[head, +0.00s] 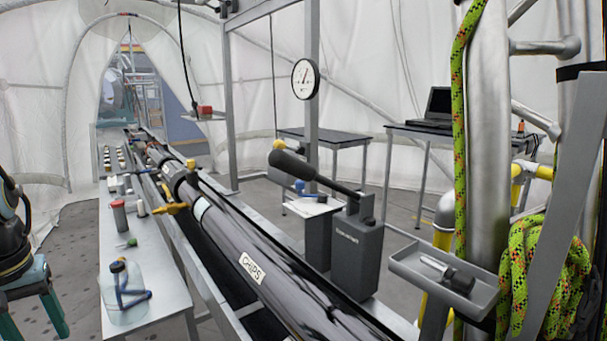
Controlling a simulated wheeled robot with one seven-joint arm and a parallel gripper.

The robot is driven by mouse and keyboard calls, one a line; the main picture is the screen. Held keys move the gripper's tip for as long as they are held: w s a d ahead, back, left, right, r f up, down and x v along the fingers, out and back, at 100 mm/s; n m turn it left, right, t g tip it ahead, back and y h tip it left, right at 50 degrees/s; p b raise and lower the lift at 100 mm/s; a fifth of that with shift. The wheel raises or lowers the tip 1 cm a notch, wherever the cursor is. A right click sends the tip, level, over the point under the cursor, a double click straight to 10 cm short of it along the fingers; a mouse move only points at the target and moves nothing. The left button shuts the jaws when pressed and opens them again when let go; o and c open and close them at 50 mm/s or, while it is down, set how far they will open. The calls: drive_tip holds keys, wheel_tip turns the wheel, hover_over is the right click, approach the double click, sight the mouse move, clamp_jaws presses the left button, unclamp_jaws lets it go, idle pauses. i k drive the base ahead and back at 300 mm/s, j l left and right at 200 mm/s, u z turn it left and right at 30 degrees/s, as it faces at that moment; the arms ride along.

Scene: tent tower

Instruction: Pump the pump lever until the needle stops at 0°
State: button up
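The pump (356,248) is a dark grey box-shaped body standing to the right of the long dark tube. Its black lever (300,169) slants up and left from the pump's top, with a thick rounded grip at its end. A round white gauge (305,79) hangs on a grey upright post behind the pump. My gripper is not in view, and nothing is seen touching the lever.
A long dark tube labelled "CHIPS" (300,290) runs along the middle. A grey tray (444,280) with a tool is beside the pump. A metal pole with green rope (461,150) stands right. A white bench (150,240) with bottles stands left.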

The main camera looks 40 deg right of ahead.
sight(279, 159)
drive_tip(key=z, duration=1.35)
